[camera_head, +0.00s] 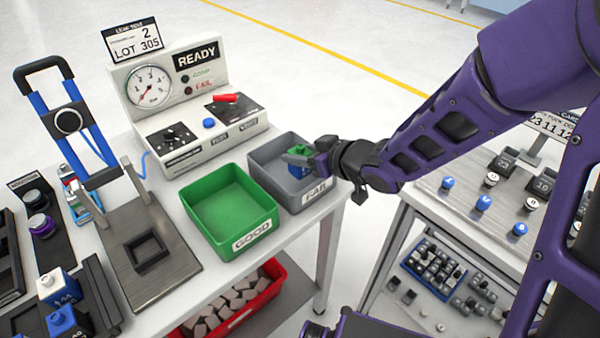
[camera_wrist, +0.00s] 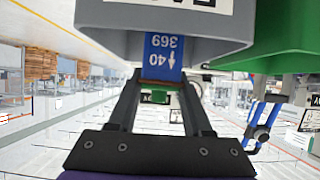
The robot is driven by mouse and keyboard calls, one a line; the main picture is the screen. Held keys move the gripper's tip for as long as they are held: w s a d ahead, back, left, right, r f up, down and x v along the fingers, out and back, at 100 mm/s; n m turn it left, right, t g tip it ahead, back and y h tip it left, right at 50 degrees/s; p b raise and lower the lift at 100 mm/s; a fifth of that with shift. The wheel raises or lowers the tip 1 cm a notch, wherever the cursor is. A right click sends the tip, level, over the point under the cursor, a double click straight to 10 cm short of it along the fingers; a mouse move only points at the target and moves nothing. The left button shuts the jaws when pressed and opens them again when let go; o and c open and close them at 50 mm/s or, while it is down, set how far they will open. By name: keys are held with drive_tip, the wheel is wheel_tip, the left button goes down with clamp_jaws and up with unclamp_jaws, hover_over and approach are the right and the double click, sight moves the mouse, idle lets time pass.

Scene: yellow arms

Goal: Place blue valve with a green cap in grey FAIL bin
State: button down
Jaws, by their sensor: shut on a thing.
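My gripper (camera_head: 309,156) is shut on the blue valve with a green cap (camera_head: 297,170) in the head view. The valve is at the opening of the grey FAIL bin (camera_head: 319,195), inside its rim outline. I cannot tell whether it touches the bin floor. In the wrist view, my gripper (camera_wrist: 162,78) has the blue valve (camera_wrist: 163,50), printed with 40 and 369, between its fingers. The grey bin's wall (camera_wrist: 110,22) hides part of the valve there.
The green GOOD bin (camera_head: 252,240) stands left of the grey bin. A READY test panel (camera_head: 197,80) stands behind both. A metal press stand (camera_head: 150,275) and other blue valves (camera_head: 62,290) are at left. A red bin (camera_head: 262,312) with grey pieces sits below.

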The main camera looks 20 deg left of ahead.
sight(306, 170)
drive_tip(key=shift+f+b, duration=0.65)
drive_tip(key=shift+f, duration=1.45)
drive_tip(key=shift+f, duration=0.25)
drive_tip(key=shift+c, duration=1.6)
unclamp_jaws()
drive_tip(key=shift+r, duration=0.1)
drive_tip(key=shift+r, duration=0.1)
